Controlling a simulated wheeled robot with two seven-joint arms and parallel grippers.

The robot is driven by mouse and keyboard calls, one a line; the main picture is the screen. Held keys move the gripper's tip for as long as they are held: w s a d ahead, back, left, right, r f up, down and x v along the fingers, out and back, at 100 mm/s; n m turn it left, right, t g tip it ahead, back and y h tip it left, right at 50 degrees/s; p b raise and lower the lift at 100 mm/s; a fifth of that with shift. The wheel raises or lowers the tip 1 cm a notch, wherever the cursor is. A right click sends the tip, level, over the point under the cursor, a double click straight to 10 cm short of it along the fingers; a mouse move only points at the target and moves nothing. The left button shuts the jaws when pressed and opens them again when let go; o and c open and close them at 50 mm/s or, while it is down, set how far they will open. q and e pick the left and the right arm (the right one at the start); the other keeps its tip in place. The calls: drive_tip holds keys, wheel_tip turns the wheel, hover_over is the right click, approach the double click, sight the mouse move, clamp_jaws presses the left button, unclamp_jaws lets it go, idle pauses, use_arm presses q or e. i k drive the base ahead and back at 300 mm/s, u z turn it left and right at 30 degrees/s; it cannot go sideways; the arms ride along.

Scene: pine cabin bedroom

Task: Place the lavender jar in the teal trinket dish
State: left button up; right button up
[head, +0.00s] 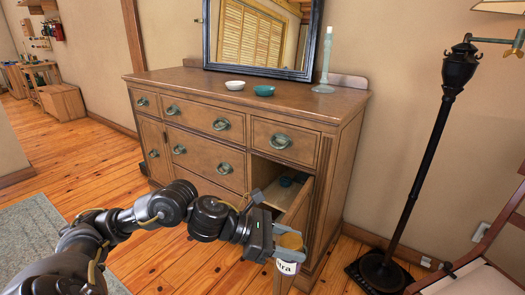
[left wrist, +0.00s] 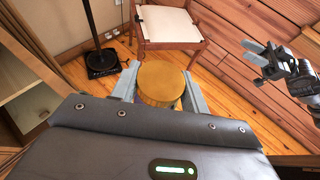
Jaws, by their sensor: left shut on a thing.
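The jar has a golden-brown lid (head: 291,241) and a white label (head: 287,267) with only its last letters showing. In the left wrist view the round lid (left wrist: 160,83) sits between the two fingers. The teal trinket dish (head: 264,91) stands on the dresser top, looking empty. My right gripper (left wrist: 262,62) shows at the upper right of the left wrist view; its opening is unclear.
A white dish (head: 235,85) stands left of the teal dish. A mirror (head: 257,38) and a glass candlestick (head: 326,62) stand behind. A floor lamp (head: 425,150) and chair (head: 485,272) are at right.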

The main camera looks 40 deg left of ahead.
sight(265, 94)
drive_tip(key=u, duration=2.55)
drive_tip(key=i, duration=1.7)
drive_tip(key=z, duration=3)
